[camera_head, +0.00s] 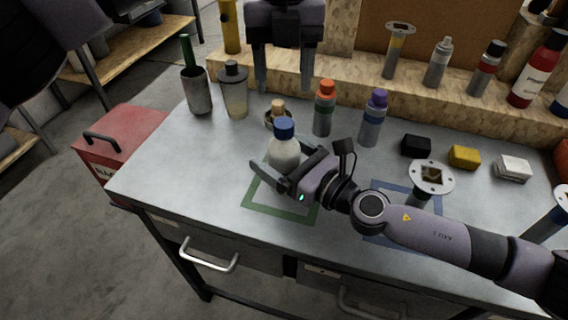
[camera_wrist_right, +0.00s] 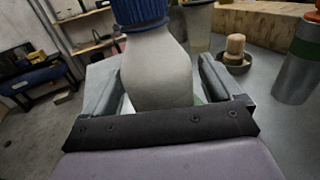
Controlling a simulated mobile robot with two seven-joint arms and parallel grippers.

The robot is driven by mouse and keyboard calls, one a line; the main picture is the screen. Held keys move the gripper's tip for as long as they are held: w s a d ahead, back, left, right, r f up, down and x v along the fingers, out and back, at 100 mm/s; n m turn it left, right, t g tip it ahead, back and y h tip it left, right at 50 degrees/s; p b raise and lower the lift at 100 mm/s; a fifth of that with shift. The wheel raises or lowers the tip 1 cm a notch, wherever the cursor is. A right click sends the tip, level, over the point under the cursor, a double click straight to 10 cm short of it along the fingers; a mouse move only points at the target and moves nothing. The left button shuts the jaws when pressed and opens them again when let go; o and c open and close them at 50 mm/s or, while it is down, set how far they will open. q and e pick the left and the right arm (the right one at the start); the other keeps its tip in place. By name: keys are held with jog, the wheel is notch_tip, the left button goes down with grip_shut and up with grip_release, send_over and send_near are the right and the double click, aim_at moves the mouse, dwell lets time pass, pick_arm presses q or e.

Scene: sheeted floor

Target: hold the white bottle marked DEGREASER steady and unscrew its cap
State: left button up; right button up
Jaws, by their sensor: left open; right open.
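The white bottle (camera_head: 284,152) with a blue cap (camera_head: 284,128) stands upright on the grey workbench, at the far edge of a green square outline. Its DEGREASER marking is not visible. My right gripper (camera_head: 272,176) is open, with its fingers low on either side of the bottle. In the right wrist view the bottle body (camera_wrist_right: 158,68) stands between the open fingers, and the ribbed blue cap (camera_wrist_right: 142,12) is cut off at the top. My left gripper (camera_head: 289,84) is open and empty, pointing down above the back of the bench, behind the bottle.
A clear jar (camera_head: 234,92) and a metal cup (camera_head: 197,90) are at the left. Blocks (camera_head: 464,157) lie right. The left front bench is clear.

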jog(key=shift+w+a, duration=0.45)
jog(key=shift+a, duration=0.05)
